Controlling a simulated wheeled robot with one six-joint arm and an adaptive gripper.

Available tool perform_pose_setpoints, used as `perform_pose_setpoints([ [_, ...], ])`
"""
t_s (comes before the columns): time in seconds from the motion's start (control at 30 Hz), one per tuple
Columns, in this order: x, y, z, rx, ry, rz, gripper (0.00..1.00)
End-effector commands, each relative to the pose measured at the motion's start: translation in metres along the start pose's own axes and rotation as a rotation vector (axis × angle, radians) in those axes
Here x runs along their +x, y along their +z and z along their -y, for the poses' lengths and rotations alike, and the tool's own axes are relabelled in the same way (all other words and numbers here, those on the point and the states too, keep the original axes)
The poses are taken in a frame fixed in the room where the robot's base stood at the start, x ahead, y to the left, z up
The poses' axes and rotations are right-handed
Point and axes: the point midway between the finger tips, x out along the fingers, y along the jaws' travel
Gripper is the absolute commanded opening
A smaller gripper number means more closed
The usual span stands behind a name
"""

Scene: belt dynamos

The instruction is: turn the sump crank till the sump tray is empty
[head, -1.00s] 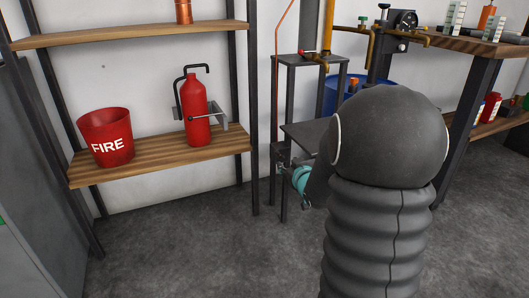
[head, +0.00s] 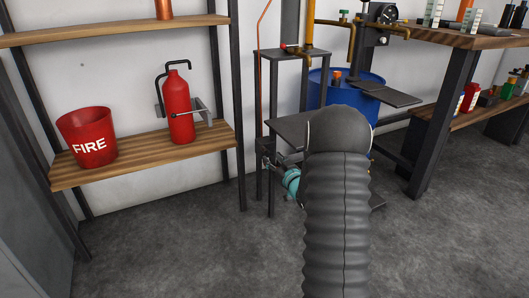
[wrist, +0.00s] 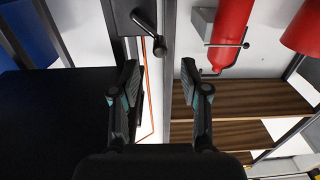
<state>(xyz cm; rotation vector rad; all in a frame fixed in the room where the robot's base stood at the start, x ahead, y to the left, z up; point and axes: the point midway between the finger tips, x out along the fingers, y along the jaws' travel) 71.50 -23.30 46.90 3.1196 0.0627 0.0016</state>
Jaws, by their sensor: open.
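The sump crank appears to be the dark handle with a round knob (wrist: 160,47) on a grey box (wrist: 128,20) in the wrist view. My gripper (wrist: 160,72) is open and empty, its fingertips just short of the knob in that picture. In the head view my arm hides most of the gripper; a teal part of it (head: 291,182) shows beside the stand's leg. A dark flat plate (head: 284,128) on the stand may be the sump tray. A dark surface (wrist: 40,115) fills the wrist view's left. I cannot see any tray contents.
A blue drum (head: 318,88) stands behind the stand. A shelf (head: 215,140) at left holds a fire bucket (head: 86,137) and a red extinguisher (head: 178,108). A workbench (head: 470,40) is at right. The floor in front is clear.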

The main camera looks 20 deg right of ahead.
Motion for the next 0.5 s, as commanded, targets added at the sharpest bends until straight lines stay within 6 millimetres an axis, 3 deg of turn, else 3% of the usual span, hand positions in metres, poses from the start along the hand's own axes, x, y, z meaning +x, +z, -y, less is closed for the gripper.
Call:
perform_pose_setpoints([
  [0.2,0.040,0.000,0.000,-0.001,-0.001,-0.001,0.46],
  [0.5,0.068,0.000,0.000,0.000,0.000,0.000,0.46],
])
